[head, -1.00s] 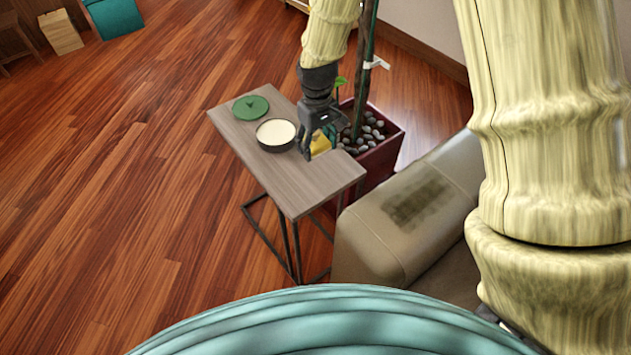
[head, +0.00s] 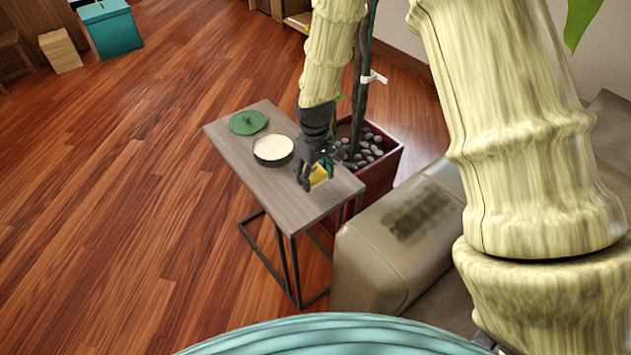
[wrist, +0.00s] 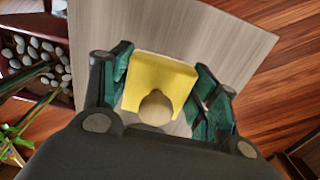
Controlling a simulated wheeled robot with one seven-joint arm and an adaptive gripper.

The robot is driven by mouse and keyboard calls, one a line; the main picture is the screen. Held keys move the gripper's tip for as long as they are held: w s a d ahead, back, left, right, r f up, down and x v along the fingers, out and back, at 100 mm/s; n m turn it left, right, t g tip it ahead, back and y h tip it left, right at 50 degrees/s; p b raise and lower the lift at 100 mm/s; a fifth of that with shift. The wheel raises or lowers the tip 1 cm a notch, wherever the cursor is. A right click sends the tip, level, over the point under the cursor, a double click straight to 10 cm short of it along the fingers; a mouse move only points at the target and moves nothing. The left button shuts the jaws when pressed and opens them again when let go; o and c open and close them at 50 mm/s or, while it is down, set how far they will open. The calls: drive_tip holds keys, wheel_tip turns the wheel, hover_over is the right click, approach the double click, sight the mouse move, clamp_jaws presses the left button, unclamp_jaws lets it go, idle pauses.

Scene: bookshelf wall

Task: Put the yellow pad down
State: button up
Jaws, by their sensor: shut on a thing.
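The yellow pad (wrist: 160,80) shows between the two fingers of my gripper (wrist: 162,95) in the wrist view, with the wooden tabletop (wrist: 220,45) beneath it. In the head view the pad (head: 319,175) is partly hidden by my gripper (head: 312,178), which is over the right part of the small side table (head: 265,188). My gripper is shut on the pad. I cannot tell whether the pad touches the tabletop.
A round dark tin with cream contents (head: 273,149) and a green lid (head: 248,122) stand on the table, left of my gripper. A planter with stones (head: 385,165) and a plant stem is close behind. A sofa arm (head: 400,235) is at the right. The table's front part is bare.

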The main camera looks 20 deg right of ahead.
sight(315, 182)
drive_tip(key=shift+f, duration=1.65)
drive_tip(key=shift+f, duration=0.15)
drive_tip(key=o, duration=1.3)
wheel_tip(315, 182, up, 12)
drive_tip(key=shift+r, duration=0.2)
drive_tip(key=shift+r, duration=0.1)
